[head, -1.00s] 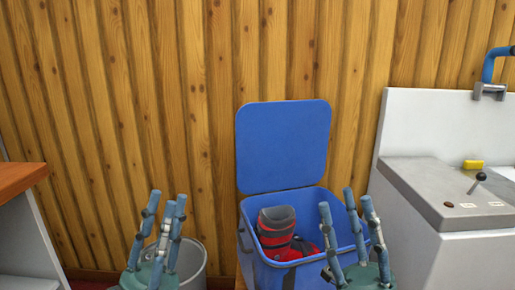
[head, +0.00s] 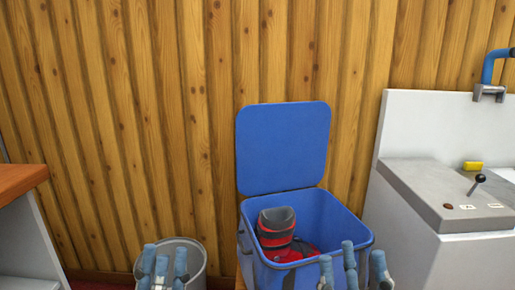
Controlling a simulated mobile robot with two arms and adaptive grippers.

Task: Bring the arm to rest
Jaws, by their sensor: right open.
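My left gripper (head: 163,266) shows at the bottom edge, in front of the grey bucket; only its blue finger ends are in view. Nothing shows between its fingers, but how far they are apart is hard to tell. My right gripper (head: 352,268) is at the bottom edge, in front of the right side of the blue bin (head: 262,270). Its fingers are open and I see nothing held in them. The palms and arms of both are below the picture.
The blue bin has its lid (head: 284,148) up and a red and black boot (head: 280,233) inside. A grey bucket (head: 196,255) stands left of it. A grey-topped machine (head: 440,190) with a lever is at right, a wooden-topped bench (head: 20,182) at left. A plank wall closes the back.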

